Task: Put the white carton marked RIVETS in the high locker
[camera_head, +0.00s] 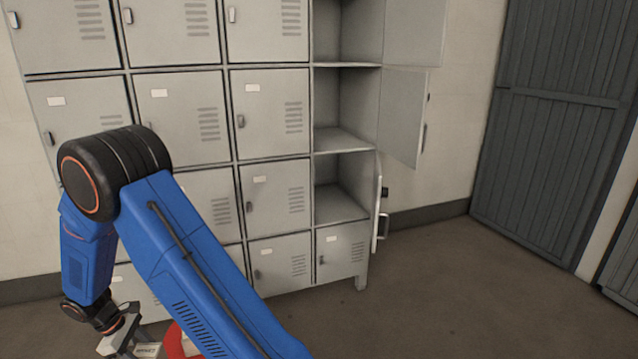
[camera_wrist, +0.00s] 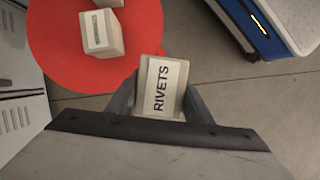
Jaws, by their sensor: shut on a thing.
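The white carton marked RIVETS (camera_wrist: 168,72) is between the fingers of my gripper (camera_wrist: 160,104) in the wrist view, label facing the camera. My gripper is shut on it. In the head view my gripper (camera_head: 130,343) is low at the bottom left, and only a bit of the carton (camera_head: 147,350) shows there. The grey locker bank fills the middle of the head view. Its right column has three open compartments: the high locker (camera_head: 345,32) at the top, cut by the frame edge, a middle one (camera_head: 340,138) and a lower one (camera_head: 335,203). The insides I see look empty.
A red round top (camera_wrist: 60,60) holds another white carton (camera_wrist: 101,33) and part of one more at the edge in the wrist view. Open doors (camera_head: 402,115) stick out right of the compartments. A lower door (camera_head: 378,210) stands edge-on. Floor at right (camera_head: 460,290) is clear.

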